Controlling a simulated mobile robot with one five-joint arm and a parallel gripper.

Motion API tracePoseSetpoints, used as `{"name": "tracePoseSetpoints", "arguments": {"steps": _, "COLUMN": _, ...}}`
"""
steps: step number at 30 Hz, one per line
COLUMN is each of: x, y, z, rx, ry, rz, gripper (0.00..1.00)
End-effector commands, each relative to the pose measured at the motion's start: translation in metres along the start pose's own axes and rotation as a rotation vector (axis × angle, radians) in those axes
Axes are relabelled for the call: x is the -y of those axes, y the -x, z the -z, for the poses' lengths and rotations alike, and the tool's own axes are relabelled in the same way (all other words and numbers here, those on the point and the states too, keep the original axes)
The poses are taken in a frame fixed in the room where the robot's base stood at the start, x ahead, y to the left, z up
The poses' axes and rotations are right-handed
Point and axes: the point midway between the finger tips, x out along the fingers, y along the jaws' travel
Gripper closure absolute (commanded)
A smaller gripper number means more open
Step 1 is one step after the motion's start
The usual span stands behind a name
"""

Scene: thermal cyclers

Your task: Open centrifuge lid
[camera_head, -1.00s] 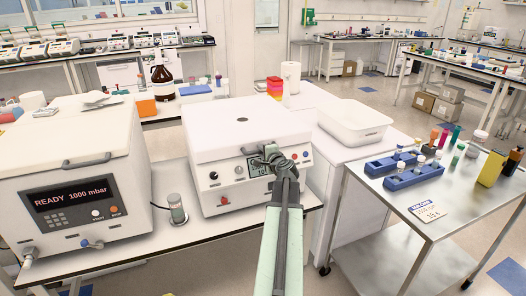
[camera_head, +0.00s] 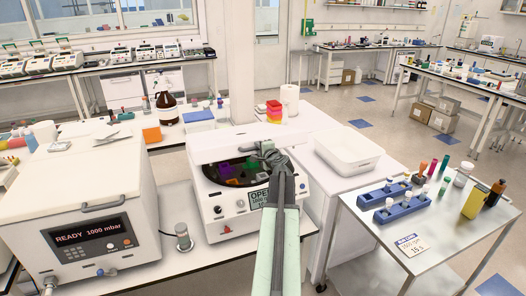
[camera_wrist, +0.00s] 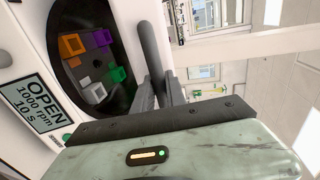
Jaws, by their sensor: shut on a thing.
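The centrifuge (camera_head: 235,222) is a white box on the bench in the middle of the head view. Its white lid (camera_head: 222,146) is tilted up, so the dark rotor bowl (camera_head: 212,174) shows below it. In the wrist view the bowl (camera_wrist: 78,88) holds orange, purple, green and grey holders. The display (camera_wrist: 33,112) reads OPEN, 1000 rpm, 10 s. My gripper (camera_head: 268,152) is at the lid's front edge, shut on the dark lid handle (camera_wrist: 150,50). In the wrist view its fingers (camera_wrist: 160,92) meet the handle's lower part.
A white instrument (camera_head: 85,200) reading READY 1000 mbar stands to the left, with a small capped jar (camera_head: 183,237) between. A white tray (camera_head: 348,148) lies to the right. A metal cart (camera_head: 375,235) with blue racks stands front right.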

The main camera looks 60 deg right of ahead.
Motion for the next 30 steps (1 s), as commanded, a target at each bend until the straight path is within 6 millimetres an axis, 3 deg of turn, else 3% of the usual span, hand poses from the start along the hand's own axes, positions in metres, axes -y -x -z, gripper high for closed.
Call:
{"name": "tracePoseSetpoints", "arguments": {"steps": 1, "x": 0.037, "y": -0.003, "z": -0.002, "rx": 0.006, "ry": -0.003, "rz": 0.0, "gripper": 1.0}}
{"name": "tracePoseSetpoints", "arguments": {"steps": 8, "x": 0.119, "y": -0.026, "z": -0.002, "rx": 0.006, "ry": -0.004, "rz": 0.001, "gripper": 1.0}}
{"name": "tracePoseSetpoints", "arguments": {"steps": 15, "x": 0.196, "y": -0.063, "z": -0.001, "rx": 0.005, "ry": -0.005, "rz": 0.001, "gripper": 1.0}}
{"name": "tracePoseSetpoints", "arguments": {"steps": 21, "x": 0.244, "y": -0.097, "z": -0.001, "rx": 0.004, "ry": -0.004, "rz": 0.001, "gripper": 1.0}}
{"name": "tracePoseSetpoints", "arguments": {"steps": 30, "x": 0.283, "y": -0.132, "z": -0.001, "rx": 0.003, "ry": -0.004, "rz": 0.001, "gripper": 1.0}}
